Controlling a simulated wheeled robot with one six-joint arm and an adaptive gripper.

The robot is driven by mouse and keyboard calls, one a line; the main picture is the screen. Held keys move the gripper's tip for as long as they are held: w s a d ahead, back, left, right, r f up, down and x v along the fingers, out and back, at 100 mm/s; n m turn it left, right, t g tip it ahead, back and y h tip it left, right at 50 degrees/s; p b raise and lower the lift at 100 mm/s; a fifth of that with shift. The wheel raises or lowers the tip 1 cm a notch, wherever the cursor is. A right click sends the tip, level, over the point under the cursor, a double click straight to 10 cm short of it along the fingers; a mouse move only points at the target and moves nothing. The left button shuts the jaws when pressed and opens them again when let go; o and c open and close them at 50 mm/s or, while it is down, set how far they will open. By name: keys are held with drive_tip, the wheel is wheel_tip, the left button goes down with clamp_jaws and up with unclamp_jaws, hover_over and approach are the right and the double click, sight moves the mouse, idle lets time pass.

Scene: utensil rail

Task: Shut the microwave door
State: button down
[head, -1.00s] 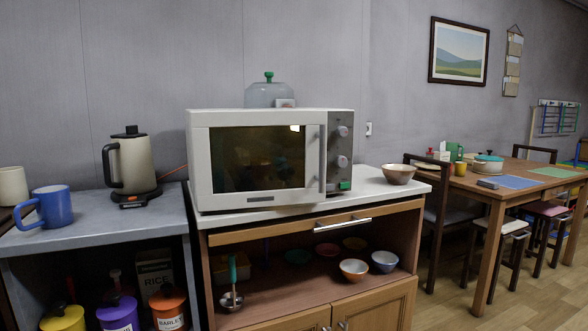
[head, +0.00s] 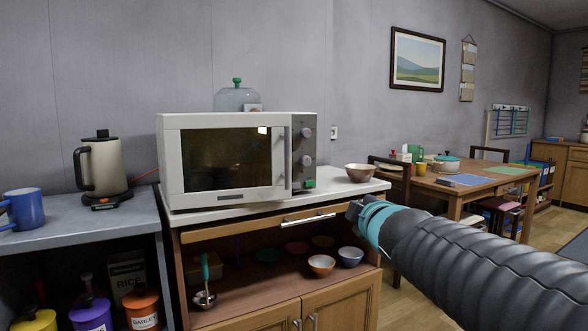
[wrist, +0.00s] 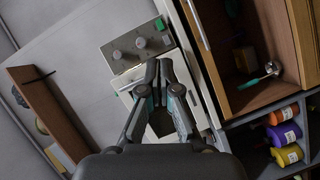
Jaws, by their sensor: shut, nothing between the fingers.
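The white microwave (head: 215,117) stands on the white top of a wooden cabinet. Its door (head: 188,198) has a dark window and an upright handle (head: 288,158) at the right, beside the grey control panel (head: 306,150). The door looks flush or nearly so; I cannot tell whether a small gap remains. My gripper (head: 356,209) is to the right of the microwave and lower, nearer to me, apart from it. In the wrist view my gripper (wrist: 158,68) has its fingertips together with nothing held. The control panel (wrist: 138,46) shows beyond them, and the fingers hide part of the door.
A bowl (head: 360,173) sits on the cabinet top right of the microwave. A kettle (head: 102,165) and blue mug (head: 24,208) stand on the left counter. The cabinet's drawer handle (head: 308,219) sticks out below. A dining table (head: 455,190) with chairs is at right.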

drive_tip(key=w+a+r+n+y, duration=0.5)
drive_tip(key=a+n, duration=0.2)
drive_tip(key=a, duration=0.2)
drive_tip(key=p, duration=0.2)
approach(289, 163)
drive_tip(key=shift+t, duration=0.4)
drive_tip(key=x, duration=0.7)
drive_tip(key=shift+f, duration=0.3)
